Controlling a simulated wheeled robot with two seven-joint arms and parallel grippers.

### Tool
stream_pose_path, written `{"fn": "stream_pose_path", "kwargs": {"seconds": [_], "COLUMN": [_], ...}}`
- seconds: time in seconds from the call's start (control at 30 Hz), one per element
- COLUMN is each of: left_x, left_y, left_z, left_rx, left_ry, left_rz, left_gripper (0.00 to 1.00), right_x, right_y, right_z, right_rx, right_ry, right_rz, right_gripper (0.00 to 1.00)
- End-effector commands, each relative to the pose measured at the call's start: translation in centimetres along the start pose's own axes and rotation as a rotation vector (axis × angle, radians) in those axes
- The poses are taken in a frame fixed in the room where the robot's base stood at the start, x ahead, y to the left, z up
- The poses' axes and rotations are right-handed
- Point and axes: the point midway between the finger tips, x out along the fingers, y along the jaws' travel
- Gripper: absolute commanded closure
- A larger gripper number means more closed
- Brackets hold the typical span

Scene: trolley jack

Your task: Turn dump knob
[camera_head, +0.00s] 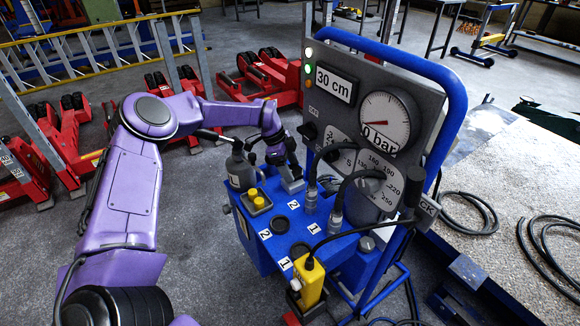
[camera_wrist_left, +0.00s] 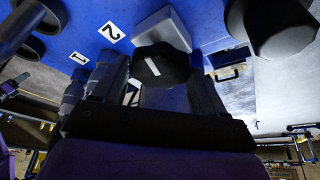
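The blue control unit (camera_head: 306,238) stands upright in front of me with its dark gauge panel. A black faceted knob (camera_wrist_left: 160,66) with a white mark sits on a pale grey block (camera_wrist_left: 164,28) in the left wrist view, near labels 2 and 1. The grey block also shows in the head view (camera_head: 291,186). My left gripper (camera_head: 281,157) is over the block, and its fingers hide most of the knob there. In the wrist view its fingers (camera_wrist_left: 160,80) are apart, one on each side of the knob. Firm contact is not clear. My right gripper is out of view.
A gauge (camera_head: 384,122) and a 30 cm display (camera_head: 334,85) are on the panel. Hoses (camera_head: 351,178) rise from fittings beside the left gripper. A grey bottle (camera_head: 239,168) and yellow pendant (camera_head: 308,281) are close by. Red jacks (camera_head: 262,75) stand behind.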

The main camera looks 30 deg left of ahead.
Motion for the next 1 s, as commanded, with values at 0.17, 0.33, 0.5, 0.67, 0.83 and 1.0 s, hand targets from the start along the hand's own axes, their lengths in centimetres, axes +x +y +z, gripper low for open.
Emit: {"fn": "stream_pose_path", "kwargs": {"seconds": [0.17, 0.33, 0.5, 0.67, 0.83, 1.0], "left_x": [0.0, 0.2, 0.2, 0.2, 0.1, 0.0], "left_y": [-0.1, -0.1, -0.3, -0.5, -0.6, -0.7], "left_z": [0.1, 0.2, 0.2, 0.1, 0.0, -0.1], "left_rx": [0.012, 0.066, 0.171, 0.299, 0.435, 0.557], "left_ry": [0.000, -0.001, -0.001, -0.001, -0.001, -0.002], "left_rz": [0.003, 0.027, 0.069, 0.122, 0.179, 0.229], "left_gripper": [0.59, 0.59, 0.59, 0.58, 0.58, 0.58], "right_x": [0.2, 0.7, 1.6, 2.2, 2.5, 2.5], "right_y": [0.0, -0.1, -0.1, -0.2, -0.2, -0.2], "right_z": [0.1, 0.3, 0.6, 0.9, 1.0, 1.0], "right_rx": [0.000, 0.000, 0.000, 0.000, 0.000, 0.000], "right_ry": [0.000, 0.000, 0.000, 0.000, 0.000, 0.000], "right_rz": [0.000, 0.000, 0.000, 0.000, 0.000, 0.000], "right_gripper": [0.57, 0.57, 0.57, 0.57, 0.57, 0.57]}}
